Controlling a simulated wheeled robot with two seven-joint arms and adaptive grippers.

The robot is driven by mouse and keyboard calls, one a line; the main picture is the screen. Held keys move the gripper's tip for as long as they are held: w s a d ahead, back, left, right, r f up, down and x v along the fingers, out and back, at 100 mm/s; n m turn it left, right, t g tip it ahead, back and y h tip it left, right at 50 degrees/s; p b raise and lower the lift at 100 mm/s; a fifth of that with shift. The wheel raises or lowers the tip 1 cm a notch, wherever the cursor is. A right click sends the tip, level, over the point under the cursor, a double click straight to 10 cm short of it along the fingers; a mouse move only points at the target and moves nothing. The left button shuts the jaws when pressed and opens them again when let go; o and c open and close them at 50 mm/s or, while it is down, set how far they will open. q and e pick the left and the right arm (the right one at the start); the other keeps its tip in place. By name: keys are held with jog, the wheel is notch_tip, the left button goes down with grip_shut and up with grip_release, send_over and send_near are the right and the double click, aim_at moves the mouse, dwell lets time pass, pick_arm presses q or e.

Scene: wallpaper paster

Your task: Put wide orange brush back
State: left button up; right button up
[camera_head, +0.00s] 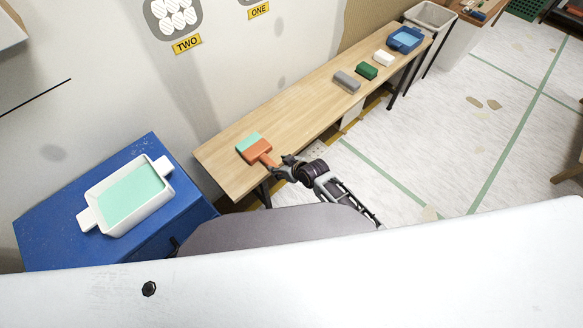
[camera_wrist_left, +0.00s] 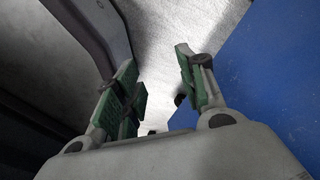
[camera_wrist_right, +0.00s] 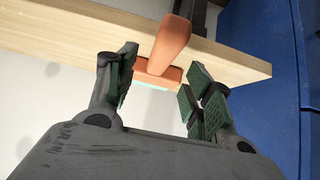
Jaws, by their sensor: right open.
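The wide orange brush (camera_head: 257,149) lies on the near end of the long wooden table (camera_head: 222,164) in the head view. Its bristle edge is mint green and its handle points toward my right gripper (camera_head: 283,169). In the right wrist view the orange handle (camera_wrist_right: 172,42) shows between and beyond the open fingers of my right gripper (camera_wrist_right: 160,85). The fingers look apart from the handle, with nothing between the pads. My left gripper (camera_wrist_left: 160,85) is open and empty in the left wrist view, beside a blue surface. It does not show in the head view.
A white tray (camera_head: 162,168) with mint paint sits on a blue cabinet (camera_head: 50,235) at left. Farther along the table are a grey block (camera_head: 347,82), a green block (camera_head: 367,71), a white block (camera_head: 383,58) and a blue tray (camera_head: 405,39). The table's middle is clear.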

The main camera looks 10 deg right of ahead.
jog(key=shift+v, duration=0.95)
pick_arm(q)
jog(key=shift+s+d+r+p, duration=0.1)
jog(key=shift+d+r+p, duration=0.15)
jog(key=shift+d, duration=0.25)
jog(key=shift+d+r+p, duration=0.25)
jog(key=shift+d, duration=0.2)
pick_arm(e)
jog(key=v, duration=0.6)
jog(key=shift+s, duration=0.15)
pick_arm(q)
jog(key=shift+s, duration=0.1)
pick_arm(e)
jog(key=shift+d+r, duration=0.15)
